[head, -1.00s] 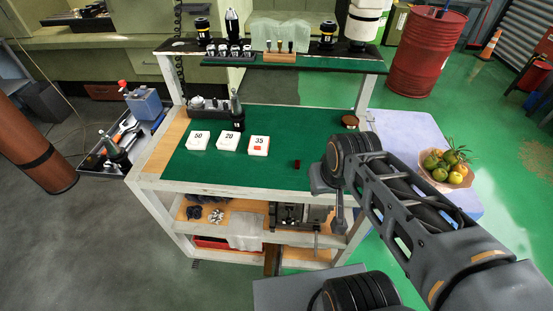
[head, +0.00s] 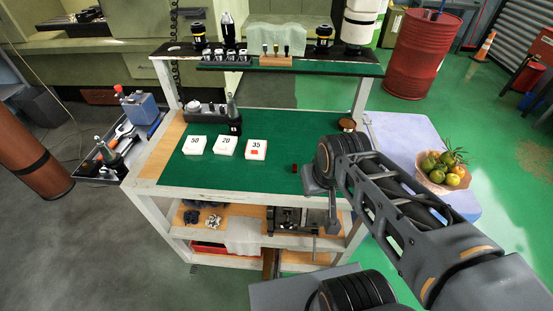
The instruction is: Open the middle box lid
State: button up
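Three small white boxes stand in a row on the green cart top (head: 260,180). The middle box (head: 226,146) is marked 20 and looks closed. The left box (head: 195,145) is marked 50. The right box (head: 256,150) is marked 35 and has a red patch on its front. My arm reaches in from the lower right. Its end, with a grey part hanging down that I take for my gripper (head: 331,208), is over the cart's front right edge, right of and apart from the boxes. Its fingers cannot be made out.
A small dark red block (head: 294,168) lies between the boxes and my arm. A black tool holder (head: 235,122) and a grey tray of parts (head: 205,110) stand behind the boxes. A raised shelf (head: 300,66) with tooling spans the back. A fruit bowl (head: 440,185) is at right.

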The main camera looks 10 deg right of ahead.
aim_at(224, 143)
jog(key=z, duration=0.1)
jog(key=k, duration=1)
jog(key=u, duration=1.15)
jog(key=i, duration=1.2)
jog(key=z, duration=0.55)
